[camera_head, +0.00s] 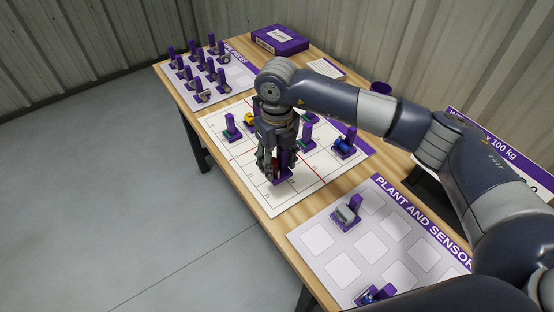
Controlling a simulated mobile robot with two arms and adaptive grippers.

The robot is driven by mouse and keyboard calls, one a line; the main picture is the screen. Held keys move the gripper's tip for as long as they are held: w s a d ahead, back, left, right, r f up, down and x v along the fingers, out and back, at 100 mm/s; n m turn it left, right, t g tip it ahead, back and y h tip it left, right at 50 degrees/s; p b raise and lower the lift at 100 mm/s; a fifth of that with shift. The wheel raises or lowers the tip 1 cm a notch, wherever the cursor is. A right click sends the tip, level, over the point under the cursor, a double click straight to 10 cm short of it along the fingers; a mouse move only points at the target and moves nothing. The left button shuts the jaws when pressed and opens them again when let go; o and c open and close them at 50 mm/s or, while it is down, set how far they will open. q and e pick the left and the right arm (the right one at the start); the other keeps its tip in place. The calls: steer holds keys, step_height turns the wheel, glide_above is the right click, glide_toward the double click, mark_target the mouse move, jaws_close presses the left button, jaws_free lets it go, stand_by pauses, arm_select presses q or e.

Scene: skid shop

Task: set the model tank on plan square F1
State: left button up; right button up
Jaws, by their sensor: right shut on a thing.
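My right gripper (273,168) points down over the near left part of the white plan board (246,158). It is shut on a model piece with a purple base and upright purple tab (283,175). The gripper hides most of the piece's body, so I cannot tell for sure that it is the model tank. The piece is at or just above the board; contact is unclear. The square labels are too small to read, so I cannot pick out F1. My left gripper is not in view.
Other purple-tabbed models stand on the plan, including a yellow one (250,120) and a blue one (343,146). A grey model (346,214) stands on the plant and sensor sheet (318,263). Several pieces crowd the far sheet (238,82). A purple box (280,40) lies behind.

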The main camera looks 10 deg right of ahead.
mark_target(277, 169)
steer(key=shift+f+b, duration=1.15)
steer(key=shift+f, duration=0.4)
steer(key=shift+f+b, duration=1.6)
steer(key=shift+f, duration=0.15)
steer(key=shift+f+b, duration=0.75)
steer(key=shift+b, duration=0.05)
steer(key=o, duration=1.3)
steer(key=shift+c, duration=0.2)
